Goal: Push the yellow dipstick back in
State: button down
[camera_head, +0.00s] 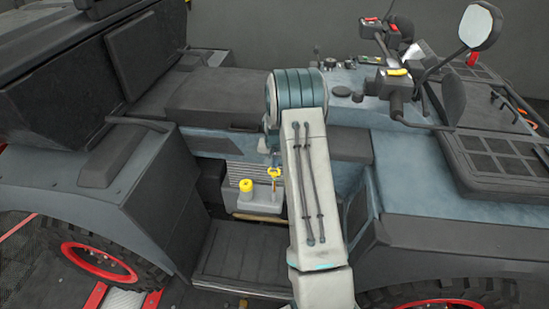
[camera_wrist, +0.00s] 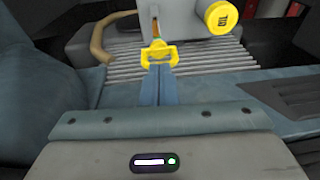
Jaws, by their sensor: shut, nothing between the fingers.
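The yellow dipstick (camera_head: 274,173) stands upright at the grey engine block (camera_head: 258,201), its loop handle on top and a short orange stem showing between handle and block. In the wrist view the dipstick handle (camera_wrist: 159,53) sits right at the tips of my gripper (camera_wrist: 158,68). The blue fingers are shut together with nothing between them. The fingertips overlap the handle's near edge in the picture; I cannot tell whether they touch it. In the head view my arm hides most of the gripper.
A round yellow cap (camera_head: 246,185) stands beside the dipstick on the block; it also shows in the wrist view (camera_wrist: 221,17). Ribbed metal fins (camera_wrist: 205,62) lie behind. The seat (camera_head: 214,92) and blue body panels (camera_head: 408,165) close in the space. A dark footwell (camera_head: 238,252) lies below.

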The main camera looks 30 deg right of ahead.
jog(key=b+x, duration=0.2)
jog(key=x, duration=0.1)
jog(key=s+b+x, duration=0.1)
jog(key=b+x, duration=0.2)
jog(key=s+b+x, duration=0.1)
jog(key=b+x, duration=0.1)
jog(key=x, duration=0.1)
jog(key=shift+a+f, duration=0.35)
jog(key=shift+f, duration=0.1)
jog(key=d+v, duration=0.1)
jog(key=v, duration=1.3)
jog(key=shift+a+r+p, duration=0.25)
jog(key=shift+a+p, duration=0.1)
jog(key=shift+a, duration=0.15)
jog(key=s+a+r+n+p, duration=0.1)
jog(key=s+a+r+n, duration=0.1)
jog(key=s+a+r, duration=0.75)
jog(key=s+a+r+n, duration=0.3)
jog(key=s+a+r, duration=0.3)
jog(key=s, duration=0.6)
jog(key=s+a+n, duration=0.1)
jog(key=s+a, duration=0.1)
jog(key=s, duration=0.8)
jog(key=shift+a+f+n+t+y, duration=0.3)
jog(key=shift+f+y, duration=0.05)
jog(key=shift+y, duration=0.05)
